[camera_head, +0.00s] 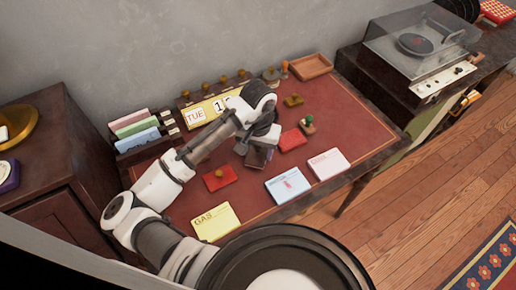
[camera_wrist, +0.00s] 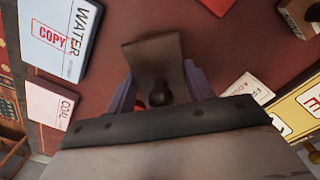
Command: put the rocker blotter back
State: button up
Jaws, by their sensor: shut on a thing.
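The rocker blotter (camera_wrist: 152,55) shows in the wrist view as a dark, curved piece with a round knob (camera_wrist: 160,92). My gripper (camera_wrist: 160,90) is shut on it, with one finger on each side of the knob. In the head view my gripper (camera_head: 262,146) is over the middle of the desk, and the dark blotter (camera_head: 256,158) shows just below it. I cannot tell whether the blotter touches the desk top. My gripper and wrist hide part of the desk behind them.
The red-topped desk (camera_head: 345,112) holds a blue card (camera_head: 288,185), a pink card (camera_head: 329,164), a yellow card (camera_head: 216,222), red pads and a green-knobbed stamp (camera_head: 308,124). Along the back are a folder rack (camera_head: 142,138), a calendar (camera_head: 195,116) and a wooden tray (camera_head: 311,67).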

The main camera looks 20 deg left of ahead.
jog(key=shift+f, duration=0.2)
jog(key=o, duration=0.9)
notch_tip(320, 180, up, 12)
jog(key=shift+r+b, duration=0.25)
jog(key=shift+b, duration=0.25)
